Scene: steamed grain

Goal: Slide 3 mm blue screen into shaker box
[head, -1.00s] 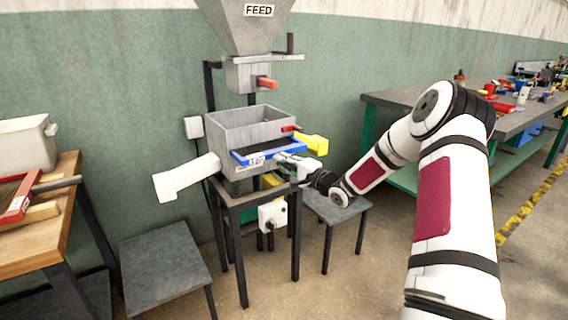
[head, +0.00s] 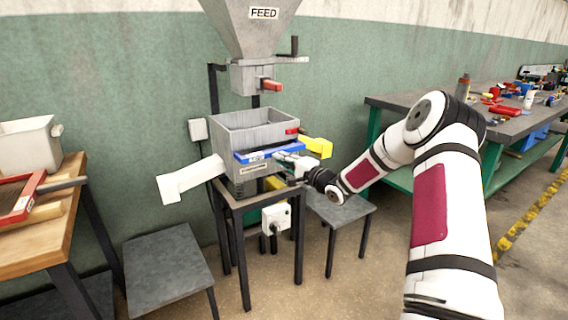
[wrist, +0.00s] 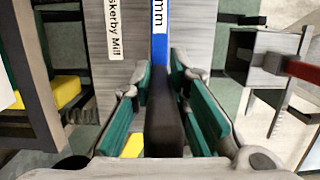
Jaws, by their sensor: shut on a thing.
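The blue screen (head: 272,155) is at the front opening of the grey shaker box (head: 256,125). My gripper (head: 296,164) is shut on this handle, in front of the box. It also shows in the wrist view (wrist: 164,115). How far the screen sits inside the box cannot be fully seen.
A feed hopper (head: 251,30) with a red handle hangs above the box. A white chute (head: 190,180) sticks out left, and a yellow part (head: 318,147) sits at right. A red-framed screen (head: 18,197) lies on the wooden bench. Grey stools flank the shaker stand.

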